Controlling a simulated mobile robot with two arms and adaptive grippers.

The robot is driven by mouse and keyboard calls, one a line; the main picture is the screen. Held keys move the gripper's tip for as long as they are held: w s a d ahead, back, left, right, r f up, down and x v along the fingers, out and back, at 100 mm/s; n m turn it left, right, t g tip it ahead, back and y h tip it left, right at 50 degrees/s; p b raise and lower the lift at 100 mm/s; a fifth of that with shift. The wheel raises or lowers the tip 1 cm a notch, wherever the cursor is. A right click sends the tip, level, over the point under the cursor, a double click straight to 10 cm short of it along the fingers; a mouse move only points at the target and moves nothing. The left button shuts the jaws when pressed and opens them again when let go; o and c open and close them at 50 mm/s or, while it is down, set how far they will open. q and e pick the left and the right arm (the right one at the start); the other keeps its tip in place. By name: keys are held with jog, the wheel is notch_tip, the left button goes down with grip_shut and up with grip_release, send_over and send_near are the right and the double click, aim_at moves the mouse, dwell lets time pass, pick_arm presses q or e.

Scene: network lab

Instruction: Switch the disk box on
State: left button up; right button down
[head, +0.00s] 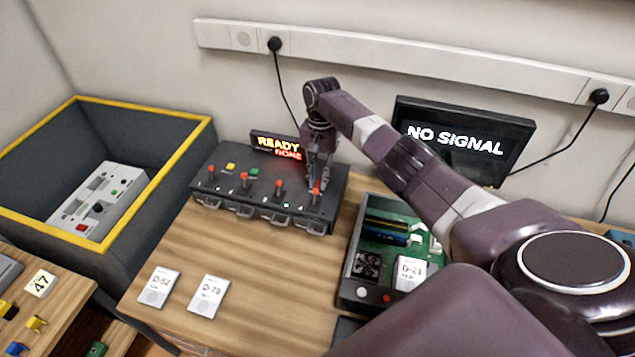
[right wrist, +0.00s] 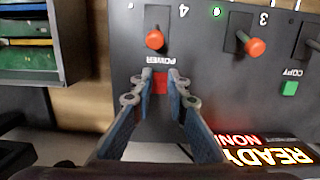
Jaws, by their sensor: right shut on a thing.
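The disk box (head: 240,200) is a dark box on the wooden table with several red-knobbed levers, a yellow button and a green button on top. Its display (head: 278,148) is lit, with READY in yellow and a smaller red word below. My right gripper (head: 318,178) reaches down to the box's back right. In the right wrist view, the fingertips of my right gripper (right wrist: 163,78) are shut on the red power switch (right wrist: 160,84), beside the POWER label. The lever marked 4 (right wrist: 155,40) stands just beyond the fingertips. My left gripper is out of view.
An open computer case (head: 350,290) with a card marked D-21 (head: 409,274) stands to the right, below my arm. Cards D-52 (head: 158,287) and D-70 (head: 208,296) lie in front. A NO SIGNAL monitor (head: 465,140) stands behind. A yellow-rimmed bin (head: 190,140) is at left.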

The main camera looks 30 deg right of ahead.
jog(key=shift+w+d+r, duration=0.1)
jog(key=c, duration=1.9)
grip_release()
jog(key=r, duration=0.8)
jog(key=w+d+r, duration=0.1)
jog(key=r, duration=0.2)
jog(key=shift+d+r, duration=0.1)
jog(key=shift+r, duration=0.3)
